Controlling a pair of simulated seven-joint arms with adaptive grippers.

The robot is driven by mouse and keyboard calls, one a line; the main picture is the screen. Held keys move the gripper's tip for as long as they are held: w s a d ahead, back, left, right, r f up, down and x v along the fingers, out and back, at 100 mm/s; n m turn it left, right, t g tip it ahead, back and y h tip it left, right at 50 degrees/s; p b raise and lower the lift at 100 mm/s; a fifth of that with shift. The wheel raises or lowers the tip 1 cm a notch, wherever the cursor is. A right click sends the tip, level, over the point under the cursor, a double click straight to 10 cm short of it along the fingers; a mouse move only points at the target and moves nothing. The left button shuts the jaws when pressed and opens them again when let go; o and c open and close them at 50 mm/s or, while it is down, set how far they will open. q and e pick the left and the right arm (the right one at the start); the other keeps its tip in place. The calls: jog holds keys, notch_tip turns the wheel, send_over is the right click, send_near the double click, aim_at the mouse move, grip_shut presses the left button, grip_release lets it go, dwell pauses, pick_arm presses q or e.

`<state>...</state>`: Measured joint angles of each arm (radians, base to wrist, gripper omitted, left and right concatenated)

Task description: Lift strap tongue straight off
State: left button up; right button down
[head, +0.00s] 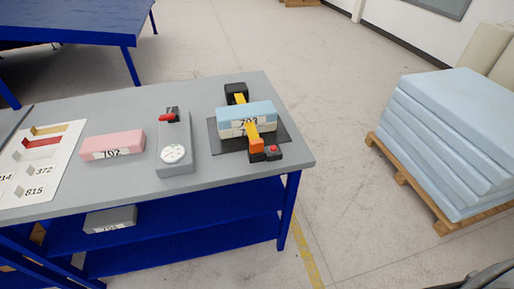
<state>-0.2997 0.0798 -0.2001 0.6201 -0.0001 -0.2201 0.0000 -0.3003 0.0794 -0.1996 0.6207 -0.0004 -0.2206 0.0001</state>
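A blue-and-white foam block (247,115) lies on a dark mat (222,141) at the right of the grey workbench top. A yellow strap (240,99) runs from a black holder (236,90) behind the block, over it and down its front. The strap's orange tongue (257,145) meets a black buckle (266,156) with a red button (273,149). The tongue looks seated at the buckle, but the joint is too small to be sure. Neither gripper is in view.
A grey gauge device (174,150) with a red lever and a pink block (113,147) stand left of the mat. A printed chart (36,160) lies at far left. A grey block (110,219) is on the lower shelf. Stacked blue foam (448,130) stands on a pallet.

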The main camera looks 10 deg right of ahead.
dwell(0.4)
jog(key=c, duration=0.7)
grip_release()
